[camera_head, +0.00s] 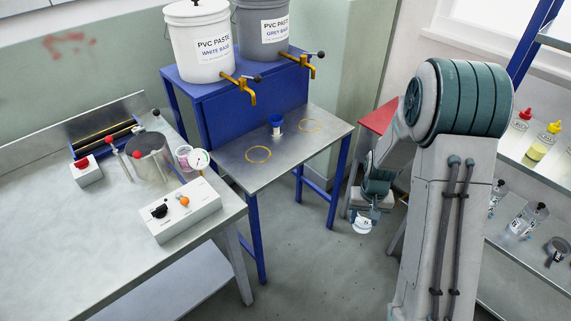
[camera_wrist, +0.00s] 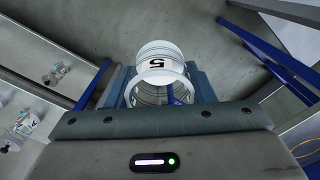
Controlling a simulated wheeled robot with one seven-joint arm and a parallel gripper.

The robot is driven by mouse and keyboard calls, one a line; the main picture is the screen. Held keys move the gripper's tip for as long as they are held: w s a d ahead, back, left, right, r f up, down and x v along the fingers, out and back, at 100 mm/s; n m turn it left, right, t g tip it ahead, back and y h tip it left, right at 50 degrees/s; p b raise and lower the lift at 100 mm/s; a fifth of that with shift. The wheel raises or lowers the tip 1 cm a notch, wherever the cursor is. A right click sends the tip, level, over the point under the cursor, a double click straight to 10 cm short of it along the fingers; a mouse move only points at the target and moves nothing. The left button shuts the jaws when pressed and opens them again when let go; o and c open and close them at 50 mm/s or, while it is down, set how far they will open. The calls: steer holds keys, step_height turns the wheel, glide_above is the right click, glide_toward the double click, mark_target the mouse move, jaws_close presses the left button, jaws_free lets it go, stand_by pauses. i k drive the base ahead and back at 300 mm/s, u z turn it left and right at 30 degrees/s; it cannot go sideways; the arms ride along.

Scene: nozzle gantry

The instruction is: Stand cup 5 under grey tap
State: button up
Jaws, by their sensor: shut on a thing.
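Cup 5 (camera_wrist: 160,50) is a white cup marked with a black 5. My gripper (camera_wrist: 160,86) is shut on it, a finger on each side. In the head view the cup (camera_head: 362,224) hangs in my gripper (camera_head: 368,208) over the floor, right of the metal bench (camera_head: 285,150) and apart from it. The grey tap (camera_head: 312,68) is brass-coloured with a dark handle, on the grey bucket (camera_head: 262,30) marked GREY BASE. A yellow ring (camera_head: 310,126) on the bench lies below that tap, and nothing stands on it.
A red-topped stand (camera_head: 379,117) is right of the bench. Shelves with bottles (camera_head: 525,215) stand far right.

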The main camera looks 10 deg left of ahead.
mark_target(309, 125)
steer(key=u, duration=0.1)
steer(key=k, duration=0.1)
steer(key=z, duration=0.65)
steer(key=i, duration=1.75)
steer(key=u, duration=1.55)
